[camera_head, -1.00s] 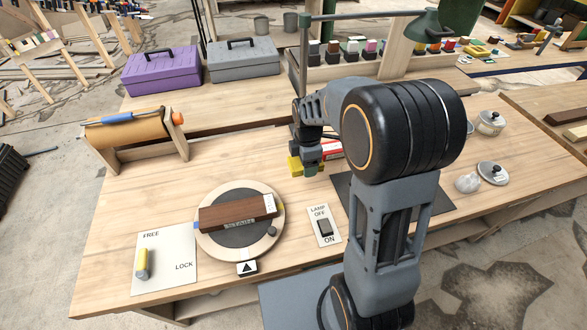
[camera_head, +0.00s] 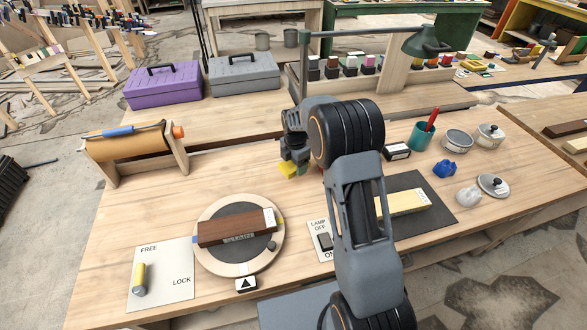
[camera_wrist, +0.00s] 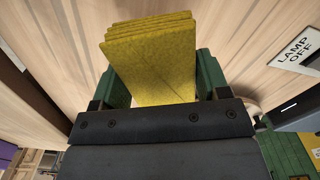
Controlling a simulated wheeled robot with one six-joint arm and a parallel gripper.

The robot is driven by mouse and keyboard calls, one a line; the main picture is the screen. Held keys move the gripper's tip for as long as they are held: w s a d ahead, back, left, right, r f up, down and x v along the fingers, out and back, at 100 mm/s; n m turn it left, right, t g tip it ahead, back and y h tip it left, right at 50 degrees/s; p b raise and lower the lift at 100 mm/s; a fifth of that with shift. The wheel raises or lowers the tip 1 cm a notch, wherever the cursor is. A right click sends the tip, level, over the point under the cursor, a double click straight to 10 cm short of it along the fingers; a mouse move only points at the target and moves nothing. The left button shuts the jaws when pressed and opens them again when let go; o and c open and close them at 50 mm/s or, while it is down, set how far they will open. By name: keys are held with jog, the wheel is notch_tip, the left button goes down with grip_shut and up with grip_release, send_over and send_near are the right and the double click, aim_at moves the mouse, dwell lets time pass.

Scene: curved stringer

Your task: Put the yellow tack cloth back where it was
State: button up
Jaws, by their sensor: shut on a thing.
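The yellow tack cloth is a folded, layered yellow pad. In the wrist view the tack cloth (camera_wrist: 150,60) sits between the two green fingers of my gripper (camera_wrist: 152,85), which is shut on it. In the head view the cloth (camera_head: 287,170) shows as a small yellow patch under my gripper (camera_head: 294,163), above the bench behind the turntable. My arm hides part of the bench around it. I cannot tell from the head view how high the cloth is above the wood.
A turntable (camera_head: 213,259) holds a dark wood block. A dark mat (camera_head: 436,209) with a pale block lies right of my arm. A teal cup (camera_head: 421,138), tins and a blue lump (camera_head: 445,169) stand at right. A paper roll (camera_head: 128,148) stands at left.

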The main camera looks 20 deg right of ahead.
aim_at(294, 170)
jog(key=shift+w+f, duration=0.75)
jog(key=shift+f, duration=0.3)
jog(key=shift+w+f+p, duration=0.1)
jog(key=shift+f+p, duration=0.4)
jog(key=shift+f, duration=1)
jog(key=shift+f, duration=0.15)
jog(key=o, duration=0.8)
